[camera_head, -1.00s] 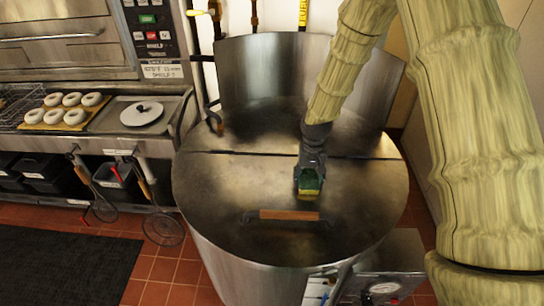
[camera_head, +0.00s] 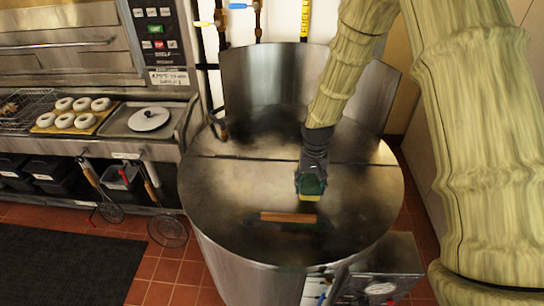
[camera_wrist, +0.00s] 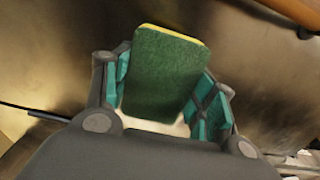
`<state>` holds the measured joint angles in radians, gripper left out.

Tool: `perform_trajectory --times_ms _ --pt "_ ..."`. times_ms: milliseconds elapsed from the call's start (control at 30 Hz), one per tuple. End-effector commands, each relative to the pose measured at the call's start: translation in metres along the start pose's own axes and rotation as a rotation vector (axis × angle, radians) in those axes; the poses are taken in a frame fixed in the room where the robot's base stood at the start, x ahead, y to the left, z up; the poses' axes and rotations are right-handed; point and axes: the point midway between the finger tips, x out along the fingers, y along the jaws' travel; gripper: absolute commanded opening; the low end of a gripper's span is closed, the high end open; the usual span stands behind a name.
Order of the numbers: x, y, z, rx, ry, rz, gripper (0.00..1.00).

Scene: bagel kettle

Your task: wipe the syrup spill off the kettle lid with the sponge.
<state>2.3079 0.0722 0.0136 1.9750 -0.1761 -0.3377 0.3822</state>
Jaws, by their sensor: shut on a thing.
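The kettle lid (camera_head: 225,200) is a broad, dull metal top with a wooden bar handle (camera_head: 288,217) across its front half. My gripper (camera_head: 312,180) is over the lid, just behind and right of the handle. It is shut on the sponge (camera_head: 311,187), which has a green face and a yellow layer. In the wrist view the sponge (camera_wrist: 165,75) sits tilted between the teal finger pads of my gripper (camera_wrist: 165,90). I cannot tell whether the sponge touches the lid. The lid has dull, brownish patches, but I cannot make out a distinct syrup spill.
A raised curved metal panel (camera_head: 265,85) stands behind the lid. A gauge box (camera_head: 378,280) is at the kettle's front right. To the left are a counter with a tray of bagels (camera_head: 70,113), a white plate (camera_head: 149,119) and hanging strainers (camera_head: 168,230).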

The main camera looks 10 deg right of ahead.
Motion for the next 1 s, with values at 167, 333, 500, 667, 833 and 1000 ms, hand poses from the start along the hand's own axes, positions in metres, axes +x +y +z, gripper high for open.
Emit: perform_trajectory --times_ms 167,333,500,667,833,1000 --pt "-0.020 0.000 0.000 -0.001 0.000 0.000 0.18" --pt "-0.031 0.000 0.000 -0.002 0.000 0.000 0.18" --pt "-0.032 0.000 0.000 -0.002 0.000 0.000 0.18" --pt "-0.031 0.000 0.000 -0.002 0.000 0.000 0.18" --pt "-0.031 0.000 0.000 -0.001 0.000 0.000 0.18" --pt "-0.031 0.000 0.000 -0.001 0.000 0.000 0.18"
